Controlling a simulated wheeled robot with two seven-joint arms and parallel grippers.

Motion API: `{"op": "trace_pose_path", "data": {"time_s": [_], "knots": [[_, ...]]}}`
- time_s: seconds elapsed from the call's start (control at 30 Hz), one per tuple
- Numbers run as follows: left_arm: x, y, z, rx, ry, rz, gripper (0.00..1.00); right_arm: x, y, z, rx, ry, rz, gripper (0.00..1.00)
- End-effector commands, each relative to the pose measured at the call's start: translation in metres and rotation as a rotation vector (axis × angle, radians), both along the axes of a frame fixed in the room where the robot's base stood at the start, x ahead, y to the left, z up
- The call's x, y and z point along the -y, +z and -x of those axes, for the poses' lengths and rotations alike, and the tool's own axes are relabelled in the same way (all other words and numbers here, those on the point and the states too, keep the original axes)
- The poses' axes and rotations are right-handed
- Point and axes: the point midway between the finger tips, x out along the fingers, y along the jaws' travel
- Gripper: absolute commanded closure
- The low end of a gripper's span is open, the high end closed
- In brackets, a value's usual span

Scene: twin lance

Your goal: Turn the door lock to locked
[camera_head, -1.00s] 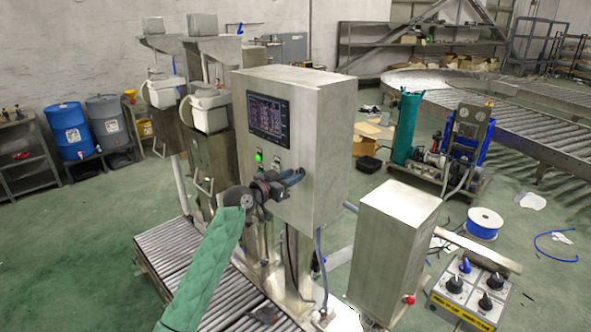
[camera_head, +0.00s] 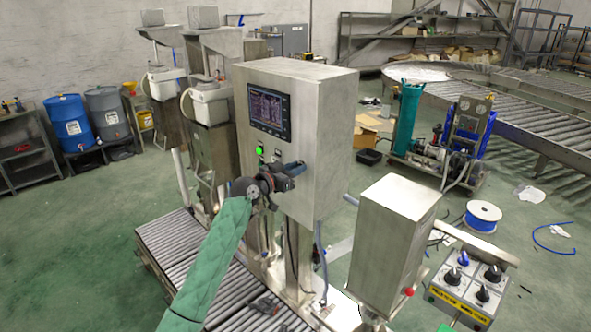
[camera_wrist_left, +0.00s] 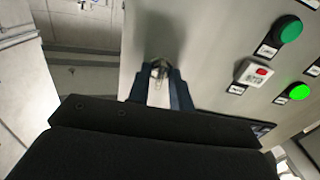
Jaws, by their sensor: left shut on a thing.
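The door lock (camera_wrist_left: 160,69) is a small metal piece on the face of the steel cabinet (camera_head: 330,150). In the left wrist view it sits between my left gripper's (camera_wrist_left: 160,84) two dark blue fingers, which are shut on it. The fingers hide much of it, so I cannot tell its exact angle. In the head view, my left gripper (camera_head: 295,169) is at the cabinet's front face, below the display screen, on a green-sleeved arm from below. The lock is hidden there. My right gripper is not in view.
Beside the lock are a lit green button (camera_wrist_left: 299,91), a darker green button (camera_wrist_left: 290,29) and a red switch (camera_wrist_left: 261,71). The display screen (camera_head: 269,112) is above. A smaller steel box (camera_head: 392,240) and a knob panel (camera_head: 467,288) stand at right.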

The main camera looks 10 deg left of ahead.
Motion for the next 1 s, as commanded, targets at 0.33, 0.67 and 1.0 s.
{"op": "trace_pose_path", "data": {"time_s": [0.33,0.67,1.0], "knots": [[-0.001,0.001,-0.001,-0.113,0.001,0.178,1.00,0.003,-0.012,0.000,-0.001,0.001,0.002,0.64],[-0.002,0.003,-0.001,-0.285,0.001,0.439,1.00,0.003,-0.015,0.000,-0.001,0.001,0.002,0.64],[-0.003,0.003,-0.002,-0.464,0.002,0.711,1.00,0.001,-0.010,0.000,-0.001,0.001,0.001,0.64]]}}
